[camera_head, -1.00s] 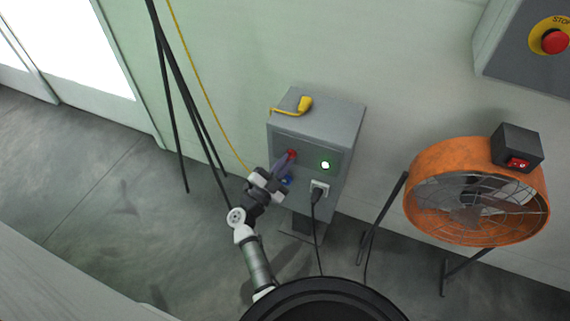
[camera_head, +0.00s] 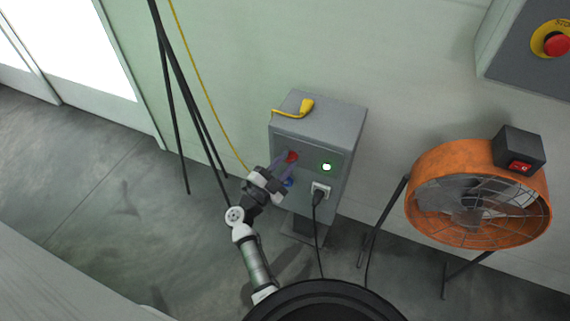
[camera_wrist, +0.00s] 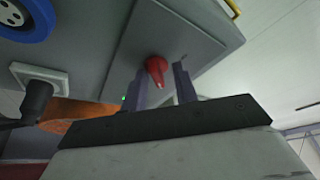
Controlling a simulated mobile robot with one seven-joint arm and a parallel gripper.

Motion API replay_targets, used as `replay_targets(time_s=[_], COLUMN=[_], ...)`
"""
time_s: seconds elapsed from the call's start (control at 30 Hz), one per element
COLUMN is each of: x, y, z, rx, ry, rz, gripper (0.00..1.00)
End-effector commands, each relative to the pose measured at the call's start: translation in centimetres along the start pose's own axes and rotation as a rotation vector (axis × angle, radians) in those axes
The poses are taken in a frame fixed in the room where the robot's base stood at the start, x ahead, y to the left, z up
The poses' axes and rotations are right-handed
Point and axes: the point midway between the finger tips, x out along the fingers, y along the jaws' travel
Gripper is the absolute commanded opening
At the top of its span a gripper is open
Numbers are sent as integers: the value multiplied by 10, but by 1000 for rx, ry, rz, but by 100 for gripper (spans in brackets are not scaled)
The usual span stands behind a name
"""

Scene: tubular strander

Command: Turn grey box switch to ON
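The grey box (camera_head: 348,135) stands on a post against the wall, with its front panel facing my arm. Its red rotary switch (camera_head: 292,157) is at the panel's upper left; a green lamp (camera_head: 326,167) glows to the right. My gripper (camera_head: 285,166) is open in front of the panel, fingers apart, close to the switch. In the wrist view the red switch (camera_wrist: 157,70) shows in the gap between the fingertips of my gripper (camera_wrist: 162,80); I cannot tell whether they touch it. Its ON/OFF marks are too small to read.
A blue socket (camera_head: 288,182) and a plugged black plug (camera_head: 319,195) sit below on the box. A yellow connector (camera_head: 304,106) lies on top. An orange fan (camera_head: 425,180) stands to the right. Black stand legs (camera_head: 180,110) are at the left.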

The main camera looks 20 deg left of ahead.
Motion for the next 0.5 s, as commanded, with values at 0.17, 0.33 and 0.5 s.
replay_targets(time_s=[0.17, 0.33, 0.5], x=[1, -3, -26], y=[4, 4, 5], z=[0, 1, 2], rx=[-3, -4, -4], ry=[2, 0, -3], rz=[7, 5, 5], gripper=[32, 32, 32])
